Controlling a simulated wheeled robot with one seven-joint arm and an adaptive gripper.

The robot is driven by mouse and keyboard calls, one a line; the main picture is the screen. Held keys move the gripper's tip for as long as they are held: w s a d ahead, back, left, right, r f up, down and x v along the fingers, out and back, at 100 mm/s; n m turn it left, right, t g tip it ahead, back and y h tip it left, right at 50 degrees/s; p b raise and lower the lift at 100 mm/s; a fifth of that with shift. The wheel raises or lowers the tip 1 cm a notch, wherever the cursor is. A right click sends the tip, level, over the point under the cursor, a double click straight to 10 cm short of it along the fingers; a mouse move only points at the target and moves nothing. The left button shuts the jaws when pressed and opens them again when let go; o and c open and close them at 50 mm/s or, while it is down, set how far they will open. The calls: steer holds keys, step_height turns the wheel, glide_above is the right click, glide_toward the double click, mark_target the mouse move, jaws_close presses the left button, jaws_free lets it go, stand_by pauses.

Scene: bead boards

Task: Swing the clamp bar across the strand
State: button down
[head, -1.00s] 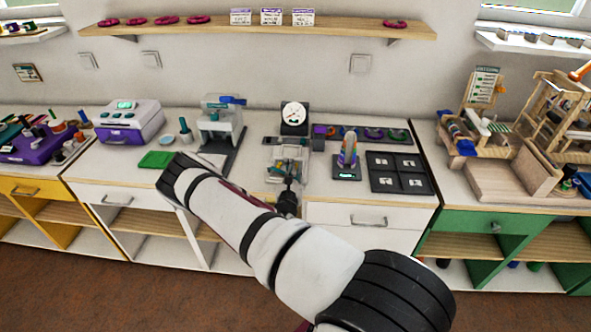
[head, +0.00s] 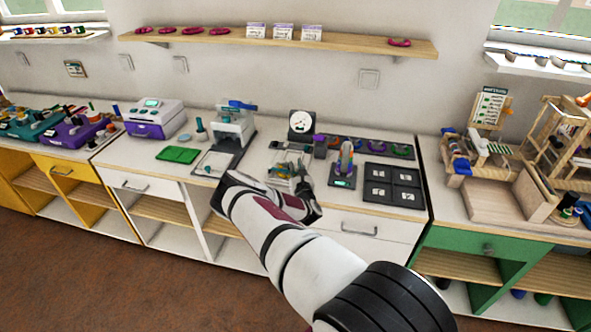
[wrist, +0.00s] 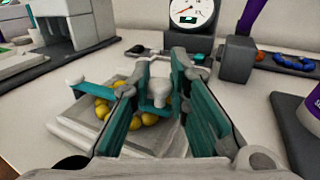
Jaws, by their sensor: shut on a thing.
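In the wrist view my gripper (wrist: 158,82) has its two teal-padded fingers around a pale round knob (wrist: 159,92) above a pale square tray (wrist: 72,128). Yellow beads (wrist: 148,119) lie in a curved row in the tray. A teal bar (wrist: 97,91) with a pale rounded end sticks out left of the fingers. The fingers hide where it leads, so I cannot tell whether the knob belongs to this bar. In the head view the same fixture (head: 281,171) is on the white counter, partly hidden by my arm.
A round dial gauge (head: 302,125) stands behind the fixture. A grey press-like stand (head: 234,128) is to the left, a purple-and-grey cone on a dark base (head: 343,181) to the right. A black four-square board (head: 393,185) lies farther right. A green tray (head: 178,154) lies left.

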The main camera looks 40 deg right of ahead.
steer(key=shift+d, duration=0.1)
steer(key=c, duration=1.6)
jaws_free()
steer(key=shift+o, duration=0.2)
steer(key=v, duration=1.2)
